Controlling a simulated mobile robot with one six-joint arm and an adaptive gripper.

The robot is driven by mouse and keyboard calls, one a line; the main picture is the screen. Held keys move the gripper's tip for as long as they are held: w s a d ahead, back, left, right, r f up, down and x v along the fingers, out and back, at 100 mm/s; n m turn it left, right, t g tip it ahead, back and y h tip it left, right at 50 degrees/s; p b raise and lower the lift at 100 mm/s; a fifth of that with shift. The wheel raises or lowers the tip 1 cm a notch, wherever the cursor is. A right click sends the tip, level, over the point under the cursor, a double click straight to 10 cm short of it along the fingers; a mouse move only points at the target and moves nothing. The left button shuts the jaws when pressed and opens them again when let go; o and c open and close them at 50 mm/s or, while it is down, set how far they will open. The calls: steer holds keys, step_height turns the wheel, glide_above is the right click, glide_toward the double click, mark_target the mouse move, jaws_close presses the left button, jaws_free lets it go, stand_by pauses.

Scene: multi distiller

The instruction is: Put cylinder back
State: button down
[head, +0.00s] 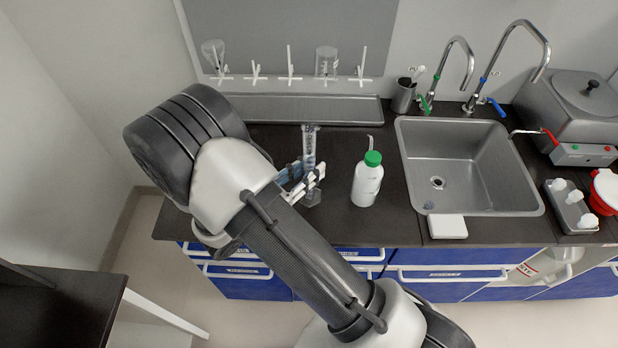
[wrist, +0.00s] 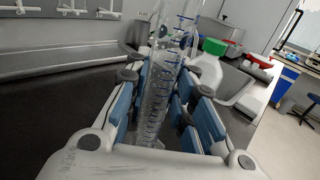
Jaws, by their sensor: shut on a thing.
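A clear graduated cylinder (head: 309,146) with blue markings stands upright over the dark counter (head: 345,222), left of the wash bottle. It also shows in the wrist view (wrist: 160,88), between the blue finger pads. My gripper (head: 308,180) is shut on the cylinder around its middle. The cylinder's foot (head: 312,198) shows below the fingers; I cannot tell whether it touches the counter. At the back, a drying rack (head: 290,62) with white pegs is on the wall. A glass flask (head: 213,52) and a beaker (head: 326,61) hang on it.
A white wash bottle (head: 367,184) with a green cap stands close to the right of my gripper. The sink (head: 520,200) and its taps lie further right. A metal drip tray (head: 300,108) runs below the rack.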

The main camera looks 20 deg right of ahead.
steer(key=shift+f, duration=1.25)
steer(key=shift+b, duration=0.3)
steer(key=shift+f, duration=0.15)
steer(key=c, duration=1.4)
jaws_free()
steer(key=shift+o, duration=0.2)
